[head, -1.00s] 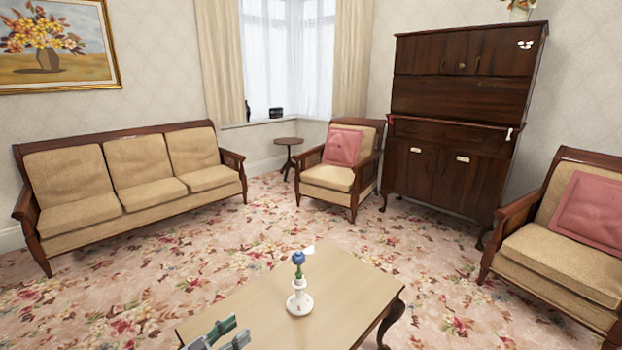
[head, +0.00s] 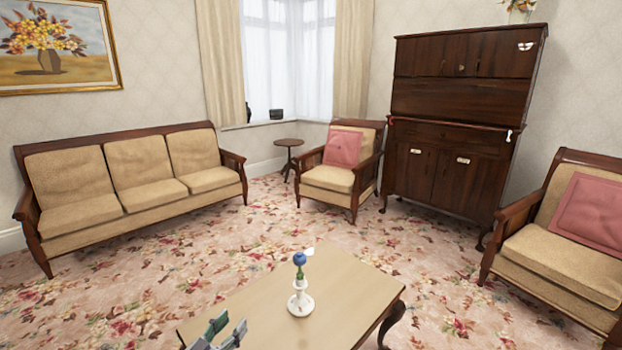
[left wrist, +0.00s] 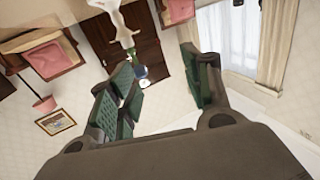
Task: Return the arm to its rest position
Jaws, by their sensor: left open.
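My left gripper (head: 228,331) shows at the bottom of the head view, over the near left part of the coffee table (head: 345,290). Its green-padded fingers are apart with nothing between them. In the left wrist view the fingers of my left gripper (left wrist: 163,82) also stand open. A white stand (head: 300,303) is upright on the table, to the right of the gripper and apart from it. A blue round top (head: 299,259) sits above the stand on a green stem. The blue top (left wrist: 139,72) also shows beyond the fingers in the wrist view. My right gripper is not in view.
A three-seat sofa (head: 125,180) stands at the left. An armchair (head: 335,178) and a dark wooden cabinet (head: 450,120) stand at the back. Another armchair (head: 560,250) is at the right. Open carpet (head: 230,240) lies between them and the table.

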